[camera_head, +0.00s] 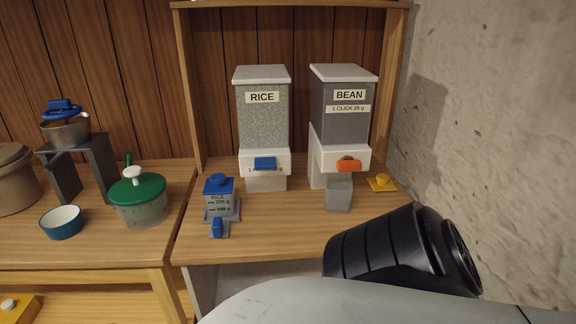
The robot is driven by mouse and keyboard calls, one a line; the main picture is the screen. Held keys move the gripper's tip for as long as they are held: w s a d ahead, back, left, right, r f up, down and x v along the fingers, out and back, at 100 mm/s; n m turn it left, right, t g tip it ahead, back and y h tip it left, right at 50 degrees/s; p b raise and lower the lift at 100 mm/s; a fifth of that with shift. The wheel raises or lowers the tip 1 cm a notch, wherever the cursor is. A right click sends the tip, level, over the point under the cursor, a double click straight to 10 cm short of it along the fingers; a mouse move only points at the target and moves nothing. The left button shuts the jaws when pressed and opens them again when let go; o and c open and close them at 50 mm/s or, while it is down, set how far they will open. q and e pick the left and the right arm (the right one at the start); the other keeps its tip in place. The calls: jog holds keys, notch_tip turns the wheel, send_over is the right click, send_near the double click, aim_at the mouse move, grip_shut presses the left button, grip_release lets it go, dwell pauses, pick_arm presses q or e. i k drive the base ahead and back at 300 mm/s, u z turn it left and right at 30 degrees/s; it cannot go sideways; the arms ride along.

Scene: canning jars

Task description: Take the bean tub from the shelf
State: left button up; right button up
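A small open grey tub (339,194) stands on the wooden shelf (290,228), in front of and below the orange lever of the bean dispenser (345,118). Its front label, if any, cannot be read. A yellow lid (382,183) with a knob lies to the right of the tub, apart from it. Neither of my grippers shows in the head view. A grey and black part of my own arm covers the lower right, just in front of the tub, and hides the shelf's front right edge.
On the left counter are a green-lidded pot (138,198), a blue bowl (62,222) and a stand (88,166) with a pot. A concrete wall (490,120) bounds the right.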

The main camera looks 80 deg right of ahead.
aim_at(338, 193)
jog(key=i, duration=1)
jog(key=z, duration=2.2)
